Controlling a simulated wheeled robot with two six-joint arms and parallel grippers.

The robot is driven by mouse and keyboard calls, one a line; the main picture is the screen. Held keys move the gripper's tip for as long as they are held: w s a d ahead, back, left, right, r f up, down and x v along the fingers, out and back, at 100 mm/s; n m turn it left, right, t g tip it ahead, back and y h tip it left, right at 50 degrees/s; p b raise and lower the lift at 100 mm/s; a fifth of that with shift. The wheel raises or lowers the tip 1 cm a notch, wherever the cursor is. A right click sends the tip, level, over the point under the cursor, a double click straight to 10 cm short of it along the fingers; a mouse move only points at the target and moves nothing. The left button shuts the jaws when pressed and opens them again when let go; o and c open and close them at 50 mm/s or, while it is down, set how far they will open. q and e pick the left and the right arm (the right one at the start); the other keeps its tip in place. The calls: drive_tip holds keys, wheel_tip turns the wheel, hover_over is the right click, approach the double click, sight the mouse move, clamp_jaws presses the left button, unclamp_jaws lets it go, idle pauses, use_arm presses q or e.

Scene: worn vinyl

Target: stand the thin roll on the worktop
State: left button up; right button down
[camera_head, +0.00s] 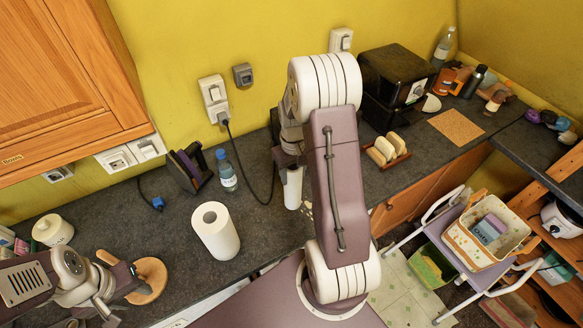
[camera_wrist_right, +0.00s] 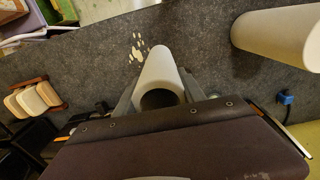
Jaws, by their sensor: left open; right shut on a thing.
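The thin roll (camera_head: 292,188) is a slim white tube, near the back of the worktop (camera_head: 262,228). My right gripper (camera_head: 289,164) is shut on its upper part; the arm hides much of this. In the right wrist view the thin roll (camera_wrist_right: 163,70) lies between the fingers, its hollow end towards the camera. It looks about upright; whether its lower end touches the worktop I cannot tell. My left gripper (camera_head: 122,287) is open at the lower left, beside a round wooden piece (camera_head: 150,280).
A thick white roll (camera_head: 215,232) stands left of the thin roll. A rack of pale slices (camera_head: 385,150) stands right. Pale specks (camera_head: 306,208) mark the worktop beside the thin roll.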

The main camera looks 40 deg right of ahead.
use_arm(q)
drive_tip(key=f+b, duration=0.2)
drive_tip(key=d+f+b, duration=0.1)
drive_tip(key=f+b, duration=0.1)
use_arm(e)
wheel_tip(320, 180, down, 6)
drive_tip(key=shift+d, duration=0.45)
use_arm(q)
drive_tip(key=shift+a, duration=0.2)
use_arm(e)
drive_tip(key=shift+a, duration=0.15)
use_arm(q)
drive_tip(key=shift+r, duration=0.1)
drive_tip(key=shift+d, duration=0.1)
drive_tip(key=shift+r, duration=0.1)
